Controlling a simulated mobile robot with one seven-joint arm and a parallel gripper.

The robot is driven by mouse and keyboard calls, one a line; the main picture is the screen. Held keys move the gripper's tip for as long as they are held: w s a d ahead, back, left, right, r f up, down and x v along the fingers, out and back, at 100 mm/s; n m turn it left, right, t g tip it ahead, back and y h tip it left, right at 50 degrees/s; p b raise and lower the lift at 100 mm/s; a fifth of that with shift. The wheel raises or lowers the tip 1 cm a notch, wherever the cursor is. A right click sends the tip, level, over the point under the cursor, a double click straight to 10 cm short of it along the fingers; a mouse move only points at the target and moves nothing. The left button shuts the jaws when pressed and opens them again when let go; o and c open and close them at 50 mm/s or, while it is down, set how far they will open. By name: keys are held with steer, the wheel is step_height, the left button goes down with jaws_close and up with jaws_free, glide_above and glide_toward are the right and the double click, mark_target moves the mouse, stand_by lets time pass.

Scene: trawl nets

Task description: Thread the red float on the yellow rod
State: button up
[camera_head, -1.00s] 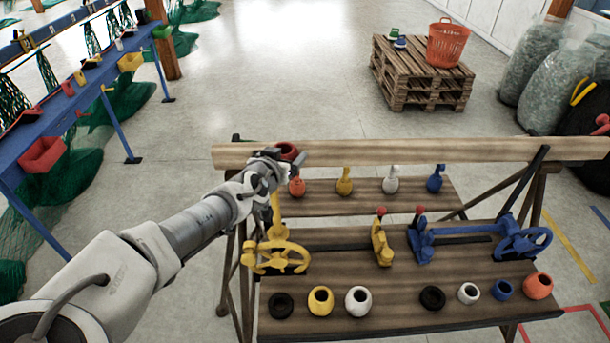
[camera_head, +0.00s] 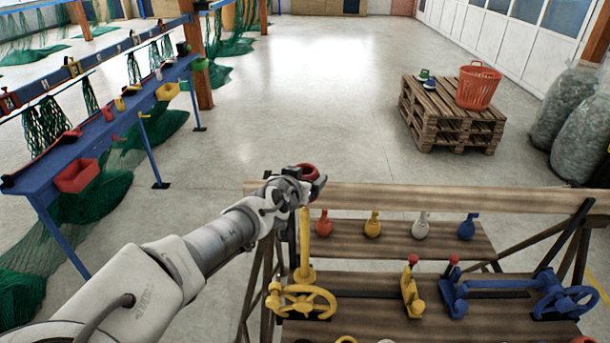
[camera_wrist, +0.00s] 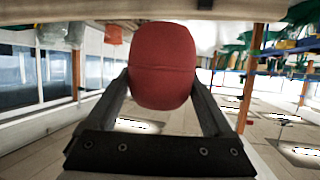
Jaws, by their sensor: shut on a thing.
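The red float (camera_head: 309,172) is held between the two fingers of my gripper (camera_head: 318,180), with its dark round opening upward in the head view. In the wrist view the float (camera_wrist: 163,65) fills the space between the fingers. The yellow rod (camera_head: 306,235) stands upright at the rack's left end, beside a yellow handwheel (camera_head: 302,299). In the head view the float appears above the rod's top, close to it. My gripper partly hides that area, so I cannot tell the exact gap or alignment.
A wooden beam (camera_head: 440,197) runs along the back of the rack, close to my gripper. Orange, yellow, white and blue floats (camera_head: 421,229) line the upper shelf. A blue handwheel assembly (camera_head: 510,292) stands right. A pallet stack (camera_head: 450,115) is beyond.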

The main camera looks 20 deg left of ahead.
mark_target(305, 208)
steer(key=shift+f+b, duration=2.95)
steer(key=shift+f, duration=1.3)
steer(key=o, duration=1.1)
steer(key=shift+o, duration=0.2)
